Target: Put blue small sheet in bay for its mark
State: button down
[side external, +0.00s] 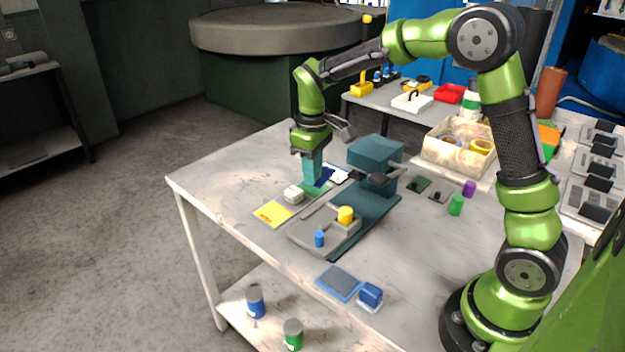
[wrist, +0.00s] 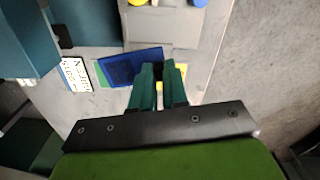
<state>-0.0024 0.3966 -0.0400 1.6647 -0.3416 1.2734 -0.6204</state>
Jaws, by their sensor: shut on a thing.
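My gripper (side external: 312,180) points down over the far left part of the table, with its teal fingers close together. In the wrist view its fingertips (wrist: 160,70) are shut on the edge of a dark blue sheet (wrist: 130,67), which lies at a slant to the left of them. A green patch (wrist: 105,72) shows from under the sheet's left side, and a yellow patch (wrist: 181,75) lies to the right. In the side view, dark blue (side external: 325,177) shows beside the fingers, next to the green patch (side external: 314,190). The sheet's height above the table is unclear.
A white card with dark marks (wrist: 75,73) lies left of the sheet. A small white block (side external: 293,194) stands near the yellow patch (side external: 272,213). A teal press (side external: 374,152) and a grey fixture (side external: 310,236) with yellow and blue knobs stand close by. The table's left corner is clear.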

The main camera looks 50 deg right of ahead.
jog(key=w+d+f+n, duration=0.2)
jog(key=w+d+n, duration=0.5)
jog(key=d+n, duration=0.65)
jog(key=shift+n, duration=0.95)
jog(key=f, duration=0.3)
jog(key=a+f, duration=0.1)
jog(key=f, duration=0.6)
jog(key=shift+w+a+f, duration=0.15)
jog(key=shift+w, duration=0.05)
jog(key=c, duration=1.1)
grip_release()
jog(key=shift+f, duration=0.15)
jog(key=shift+c, duration=0.2)
